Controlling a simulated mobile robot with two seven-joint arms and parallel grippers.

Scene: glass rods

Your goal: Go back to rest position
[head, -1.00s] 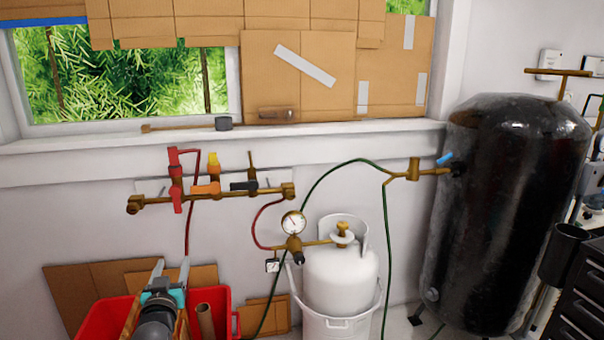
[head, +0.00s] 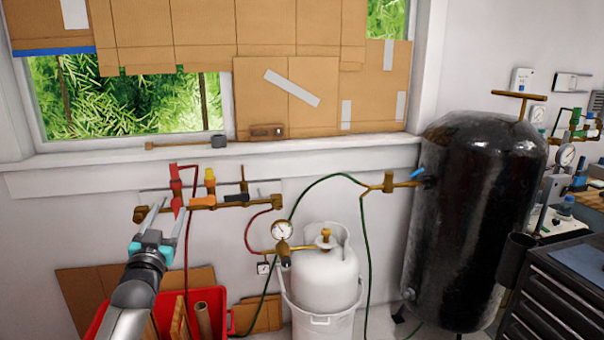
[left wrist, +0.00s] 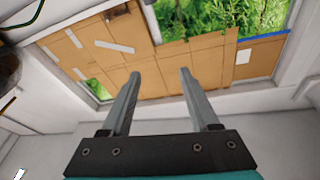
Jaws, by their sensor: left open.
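My left gripper (head: 167,217) is raised in front of the wall at the left of the head view. Its two fingers are apart with nothing between them. In the head view its fingertips overlap the left part of the brass pipe manifold (head: 230,203); I cannot tell the gap between them. In the left wrist view my left gripper (left wrist: 157,73) is also open and empty, facing the cardboard-covered window (left wrist: 135,50). My right gripper is not in either current view.
A red bin (head: 221,297) with cardboard stands below my left arm. A white gas cylinder (head: 325,277) with a gauge (head: 283,230) stands at the centre. A large black tank (head: 475,220) and a dark drawer cabinet (head: 560,300) are at the right. Hoses run between the fittings.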

